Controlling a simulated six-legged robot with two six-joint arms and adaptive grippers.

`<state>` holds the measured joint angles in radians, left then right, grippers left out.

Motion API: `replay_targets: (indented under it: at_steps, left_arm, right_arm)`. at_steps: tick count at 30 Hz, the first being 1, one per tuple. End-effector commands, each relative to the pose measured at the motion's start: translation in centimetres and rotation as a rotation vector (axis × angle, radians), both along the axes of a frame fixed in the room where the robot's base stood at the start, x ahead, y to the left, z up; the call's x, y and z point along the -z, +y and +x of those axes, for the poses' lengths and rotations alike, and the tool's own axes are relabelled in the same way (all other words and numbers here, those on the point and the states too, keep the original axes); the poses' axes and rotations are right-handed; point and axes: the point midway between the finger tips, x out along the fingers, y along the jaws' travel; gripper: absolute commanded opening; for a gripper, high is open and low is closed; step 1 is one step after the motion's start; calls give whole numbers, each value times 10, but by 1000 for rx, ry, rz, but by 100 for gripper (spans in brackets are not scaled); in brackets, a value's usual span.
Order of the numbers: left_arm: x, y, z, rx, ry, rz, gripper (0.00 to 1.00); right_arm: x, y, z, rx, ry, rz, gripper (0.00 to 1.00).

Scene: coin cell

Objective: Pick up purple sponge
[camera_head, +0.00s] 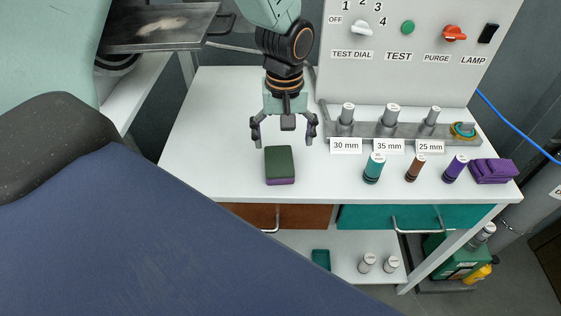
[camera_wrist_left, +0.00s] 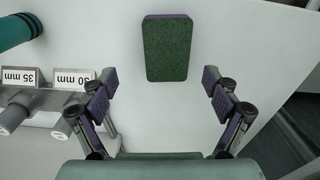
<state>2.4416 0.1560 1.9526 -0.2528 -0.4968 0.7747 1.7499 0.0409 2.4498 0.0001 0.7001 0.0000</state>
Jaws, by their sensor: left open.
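The sponge (camera_head: 280,181) lies on the white tabletop, with a dark green top and a purple lower layer. In the left wrist view the sponge (camera_wrist_left: 167,48) shows its green face, with a thin purple edge at the top. My left gripper (camera_head: 284,141) is open and empty. It hangs above the table just behind the sponge, its fingers pointing down and apart. In the left wrist view the fingers of my left gripper (camera_wrist_left: 168,95) stand on either side, short of the sponge and not touching it. My right gripper is not seen.
A grey rack (camera_head: 370,130) with metal cylinders stands right of my left gripper, below the control panel (camera_head: 400,75). A teal cylinder (camera_head: 374,168), a brown cylinder (camera_head: 415,168), a purple cylinder (camera_head: 455,168) and a purple folded item (camera_head: 493,171) stand at right. The tabletop left of the sponge is clear.

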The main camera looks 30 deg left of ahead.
Motion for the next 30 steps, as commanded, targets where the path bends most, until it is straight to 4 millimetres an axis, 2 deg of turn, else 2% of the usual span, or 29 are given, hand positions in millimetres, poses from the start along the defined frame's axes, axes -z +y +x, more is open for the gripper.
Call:
replay_targets:
  at_steps: [8, 12, 21, 30]
  left_arm:
    - [39, 4, -9, 1, 4, -2, 88]
    - [54, 4, -8, 1, 1, -1, 88]
    - [58, 6, -6, 3, -1, -1, 88]
    - [58, 7, -6, 3, -1, -1, 63]
  right_arm:
    - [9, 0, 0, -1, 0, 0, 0]
    - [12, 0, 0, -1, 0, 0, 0]
    - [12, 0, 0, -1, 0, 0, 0]
    - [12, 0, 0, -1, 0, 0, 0]
